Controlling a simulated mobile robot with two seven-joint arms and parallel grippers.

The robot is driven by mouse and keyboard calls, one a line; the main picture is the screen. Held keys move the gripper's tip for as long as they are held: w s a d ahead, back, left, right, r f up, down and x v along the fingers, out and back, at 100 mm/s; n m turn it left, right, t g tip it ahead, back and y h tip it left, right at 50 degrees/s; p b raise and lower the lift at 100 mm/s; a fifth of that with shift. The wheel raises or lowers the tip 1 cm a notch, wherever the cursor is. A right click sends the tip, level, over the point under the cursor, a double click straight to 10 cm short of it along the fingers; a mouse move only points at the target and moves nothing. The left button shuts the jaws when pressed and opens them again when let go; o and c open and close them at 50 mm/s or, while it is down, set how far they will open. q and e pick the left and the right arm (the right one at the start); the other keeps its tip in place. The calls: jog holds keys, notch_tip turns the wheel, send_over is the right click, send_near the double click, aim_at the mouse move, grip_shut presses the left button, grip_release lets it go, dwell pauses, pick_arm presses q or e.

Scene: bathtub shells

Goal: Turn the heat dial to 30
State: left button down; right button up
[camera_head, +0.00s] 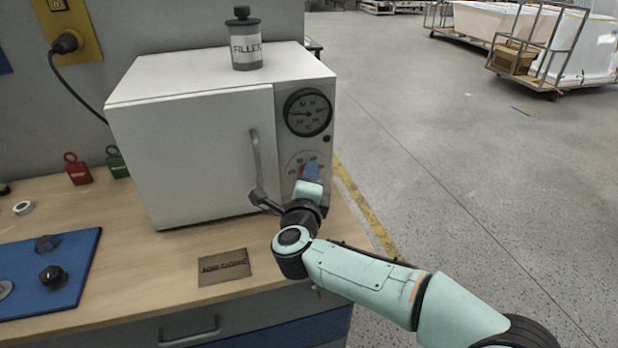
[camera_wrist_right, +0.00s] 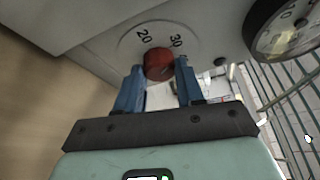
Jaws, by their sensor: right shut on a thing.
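The heat dial (camera_wrist_right: 158,65) is a red knob on the front panel of a white oven (camera_head: 190,150). In the right wrist view the numbers 20 and 30 show on the pale plate around it. My right gripper (camera_wrist_right: 159,75) has its two blue fingers on either side of the knob, shut on it. In the head view the right gripper (camera_head: 311,172) covers most of the dial, and its arm comes in from the lower right. I cannot tell which number the dial points to. My left gripper is not in view.
A round black gauge (camera_head: 308,112) sits above the dial. The oven's handle (camera_head: 257,165) is close to the left of my right gripper. A filler can (camera_head: 245,40) stands on the oven. A blue mat (camera_head: 30,290) and a sign plate (camera_head: 223,267) lie on the wooden bench.

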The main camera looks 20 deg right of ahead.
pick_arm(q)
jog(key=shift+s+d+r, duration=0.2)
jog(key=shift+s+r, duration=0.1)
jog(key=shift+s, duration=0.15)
pick_arm(e)
jog(key=shift+m, duration=0.6)
jog(key=o, duration=1)
jog(key=shift+o, duration=0.2)
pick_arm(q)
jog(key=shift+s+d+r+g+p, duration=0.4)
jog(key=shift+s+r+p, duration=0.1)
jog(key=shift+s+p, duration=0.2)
pick_arm(e)
jog(key=v, duration=1.3)
jog(key=shift+s+r, duration=0.2)
jog(key=shift+r, duration=0.2)
